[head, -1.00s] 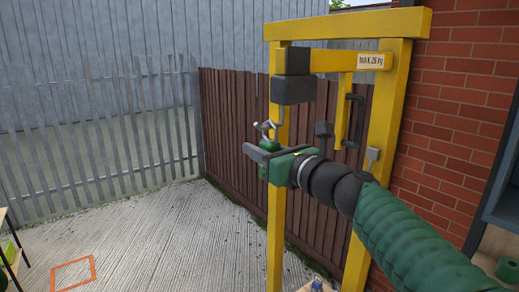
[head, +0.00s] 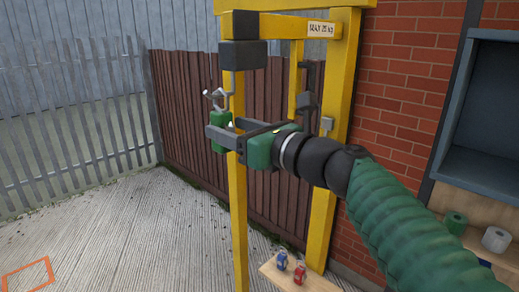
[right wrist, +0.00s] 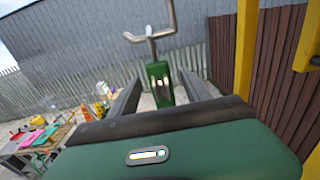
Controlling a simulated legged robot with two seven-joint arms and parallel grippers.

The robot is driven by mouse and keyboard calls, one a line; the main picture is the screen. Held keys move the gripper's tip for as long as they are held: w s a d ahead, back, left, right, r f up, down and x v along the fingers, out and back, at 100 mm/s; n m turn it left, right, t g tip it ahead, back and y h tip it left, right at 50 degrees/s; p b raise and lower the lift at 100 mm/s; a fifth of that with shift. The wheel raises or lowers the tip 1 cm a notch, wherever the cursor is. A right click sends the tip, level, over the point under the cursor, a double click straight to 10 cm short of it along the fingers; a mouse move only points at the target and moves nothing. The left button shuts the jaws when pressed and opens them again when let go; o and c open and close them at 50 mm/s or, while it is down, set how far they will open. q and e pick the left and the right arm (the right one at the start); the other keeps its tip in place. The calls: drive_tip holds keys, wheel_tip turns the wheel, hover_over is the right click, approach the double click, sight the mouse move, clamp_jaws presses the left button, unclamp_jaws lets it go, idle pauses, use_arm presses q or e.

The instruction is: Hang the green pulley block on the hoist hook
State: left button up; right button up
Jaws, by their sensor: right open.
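The green pulley block (head: 219,134) is upright at the yellow hoist frame, and it shows in the right wrist view (right wrist: 157,88) below the grey hoist hook (right wrist: 163,36). Its top eye meets the hook's bend, so it appears to hang there. In the head view the hook (head: 215,96) is small, under the dark hoist box (head: 243,55). My right gripper (head: 223,126) is open. Its two fingers are spread on either side of the block, with gaps visible in the right wrist view (right wrist: 160,79). My left gripper is not in view.
Yellow posts (head: 237,220) stand close to my right gripper. A blue block (head: 282,260) and a red block (head: 299,275) stand on a wooden board below. A shelf (head: 490,160) is at the right. A cluttered table (right wrist: 40,145) shows in the right wrist view.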

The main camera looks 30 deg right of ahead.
drive_tip(key=b+v, duration=1)
drive_tip(key=b, duration=0.1)
drive_tip(key=w+f+n+g+h+b, duration=0.1)
drive_tip(key=w+f+n+g, duration=0.2)
drive_tip(key=f, duration=1)
drive_tip(key=w+f+n+g+h+b, duration=0.15)
drive_tip(key=f+n, duration=0.35)
drive_tip(key=f, duration=0.8)
drive_tip(key=w+f+n+g+h, duration=0.1)
drive_tip(key=w+f+n+g, duration=0.15)
drive_tip(key=f, duration=1.05)
drive_tip(key=s+a+f+n+g+h+b, duration=0.1)
drive_tip(key=s+f+n+g, duration=0.1)
drive_tip(key=s+f+n, duration=0.4)
drive_tip(key=s+a+f+n+g, duration=0.1)
drive_tip(key=s+f+n+g, duration=0.2)
drive_tip(key=f, duration=1.1)
drive_tip(key=s+a+f+n+g+h+b, duration=0.1)
drive_tip(key=s+f+n+g, duration=0.1)
drive_tip(key=s+f+n, duration=0.7)
drive_tip(key=f+n, duration=0.1)
drive_tip(key=n, duration=0.2)
drive_tip(key=shift+a+h+b, duration=0.2)
drive_tip(key=shift+h+b, duration=0.15)
